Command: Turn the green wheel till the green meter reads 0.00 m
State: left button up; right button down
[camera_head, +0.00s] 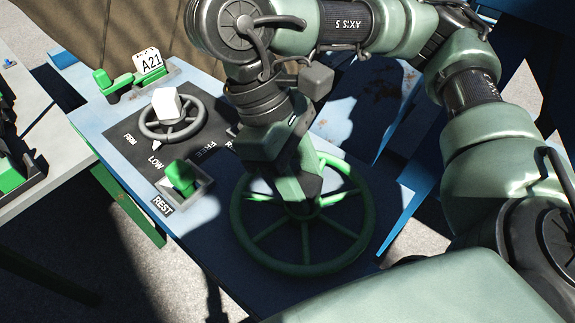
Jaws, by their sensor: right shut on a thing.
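The green wheel (362,232) is a spoked hand wheel on the blue bench panel, right of centre in the head view. My right gripper (300,203) reaches down over the wheel's middle and is shut on the wheel at or near its hub. The gripper and wrist hide the hub and part of the upper rim, so the exact hold is not clear. My left gripper is not in view. I see no green meter or reading in this view.
A smaller dark wheel (184,132) with a white block (167,104) sits by the LOW mark. A green lever (181,177) stands by the REST label (162,205). Another green handle (104,79) is near the A21 tag (150,62). A grey table (62,145) is at left.

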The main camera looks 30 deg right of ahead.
aim_at(289, 212)
jog(key=n+t, duration=0.1)
jog(key=n, duration=0.2)
jog(key=shift+r+h, duration=0.1)
jog(key=shift+h, duration=0.3)
jog(key=n+t, duration=0.1)
jog(key=n, duration=0.2)
jog(key=shift+n+h, duration=0.3)
jog(key=shift+h, duration=0.1)
jog(key=n+t, duration=0.1)
jog(key=n, duration=0.2)
jog(key=n+t, duration=0.1)
jog(key=n, duration=0.2)
jog(key=shift+t, duration=0.3)
jog(key=shift+n, duration=0.3)
jog(key=c, duration=0.8)
grip_release()
jog(key=shift+c, duration=0.2)
jog(key=v, duration=0.7)
jog(key=shift+r+p, duration=0.3)
